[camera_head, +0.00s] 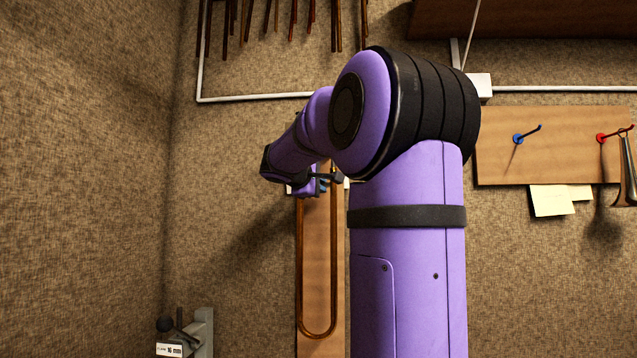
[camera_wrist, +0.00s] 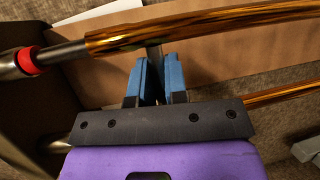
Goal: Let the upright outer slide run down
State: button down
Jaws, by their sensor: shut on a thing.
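The outer slide (camera_head: 302,270) is a long U of brass-coloured tube, upright in front of a wooden board, with its bend at the bottom. In the wrist view its near tube (camera_wrist: 205,27) crosses the top and its other tube (camera_wrist: 278,95) shows at the right. A silver inner tube (camera_wrist: 65,52) with a red ring (camera_wrist: 28,61) enters the left end of the brass tube. My gripper (camera_wrist: 157,65) has blue fingers shut on a grey crosspiece of the slide, between the two tubes. In the head view my gripper (camera_head: 322,185) is at the slide's top, partly hidden by my arm.
The wooden board (camera_head: 320,250) stands behind the slide. A small grey device (camera_head: 190,338) with a label is at the lower left. A peg board (camera_head: 555,145) with blue and red hooks is on the right wall. Several thin tubes (camera_head: 270,20) hang above.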

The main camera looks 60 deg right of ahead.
jog(key=c, duration=1.2)
grip_release()
jog(key=shift+o, duration=0.2)
jog(key=a+r, duration=0.2)
jog(key=a, duration=0.8)
jog(key=shift+s+a, duration=0.3)
jog(key=shift+s, duration=0.1)
